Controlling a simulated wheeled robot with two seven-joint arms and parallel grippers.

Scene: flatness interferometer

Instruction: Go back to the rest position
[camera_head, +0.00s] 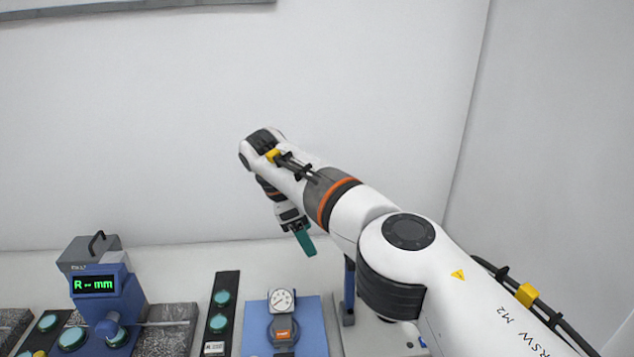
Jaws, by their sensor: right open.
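My right arm comes in from the lower right and reaches across toward the back wall. Its right gripper (304,240) points down, with a teal finger showing, in the air above the area behind the blue mat (313,338). It is open, and I see nothing held in it. The arm's own links hide part of the bench behind it. My left gripper is not in view.
On the bench, a dial gauge (282,301) stands on the blue mat. At left are a blue instrument with a green "R -- mm" display (93,285), a grey box with a handle (88,252), granite blocks (168,333) and a black strip with teal discs (221,310).

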